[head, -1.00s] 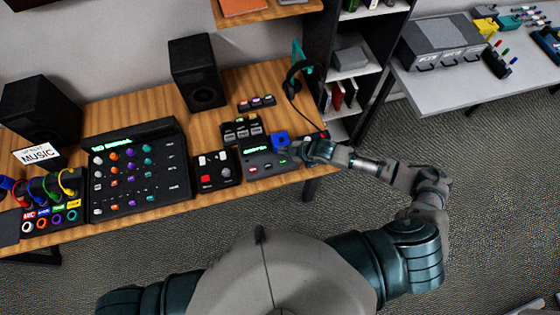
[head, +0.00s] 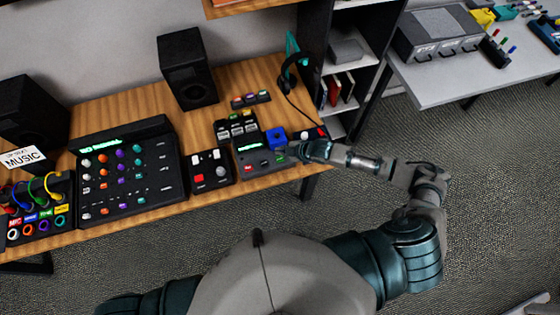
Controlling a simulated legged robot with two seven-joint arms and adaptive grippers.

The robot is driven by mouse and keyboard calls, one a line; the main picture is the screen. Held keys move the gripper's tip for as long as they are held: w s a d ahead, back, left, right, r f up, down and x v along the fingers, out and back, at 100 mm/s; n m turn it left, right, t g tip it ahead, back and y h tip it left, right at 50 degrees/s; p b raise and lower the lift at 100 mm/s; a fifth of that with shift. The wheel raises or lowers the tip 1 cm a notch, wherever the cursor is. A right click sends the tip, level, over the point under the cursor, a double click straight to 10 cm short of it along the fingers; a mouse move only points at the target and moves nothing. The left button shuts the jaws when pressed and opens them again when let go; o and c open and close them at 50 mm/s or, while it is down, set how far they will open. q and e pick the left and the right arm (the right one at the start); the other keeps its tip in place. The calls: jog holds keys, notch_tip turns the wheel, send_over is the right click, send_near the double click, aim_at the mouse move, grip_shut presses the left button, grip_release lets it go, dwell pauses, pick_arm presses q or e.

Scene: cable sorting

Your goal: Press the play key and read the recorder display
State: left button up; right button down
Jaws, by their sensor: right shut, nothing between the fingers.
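The recorder (head: 262,161) is a dark grey box near the front right of the wooden desk. Its small display (head: 250,145) is lit green, but its text is too small to read. A red key (head: 248,168) and a green key (head: 281,157) show on its face. My right gripper (head: 293,153) is shut and empty at the recorder's right side, close to the green key. I cannot tell whether it touches the key. My left gripper is out of view.
A mixer (head: 125,172) and a small pad with a red button (head: 206,172) stand left of the recorder. A blue block (head: 276,138) sits right behind it. Speakers (head: 187,68) stand at the back. A shelf (head: 350,75) rises at the right.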

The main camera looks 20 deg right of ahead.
aim_at(281, 160)
notch_tip(281, 160, down, 2)
jog(key=shift+f+b, duration=0.1)
jog(key=shift+b, duration=0.5)
jog(key=shift+f+b, duration=0.4)
jog(key=shift+f, duration=0.55)
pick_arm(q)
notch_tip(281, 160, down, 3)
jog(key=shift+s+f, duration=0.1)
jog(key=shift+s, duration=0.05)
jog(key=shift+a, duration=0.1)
pick_arm(e)
jog(key=shift+f, duration=0.1)
jog(key=shift+a+f, duration=0.1)
jog(key=shift+f, duration=0.1)
jog(key=shift+f, duration=0.45)
jog(key=shift+r, duration=0.1)
dwell(0.4)
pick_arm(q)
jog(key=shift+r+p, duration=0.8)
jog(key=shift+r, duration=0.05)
pick_arm(e)
jog(key=shift+s+r, duration=0.1)
jog(key=shift+r, duration=0.65)
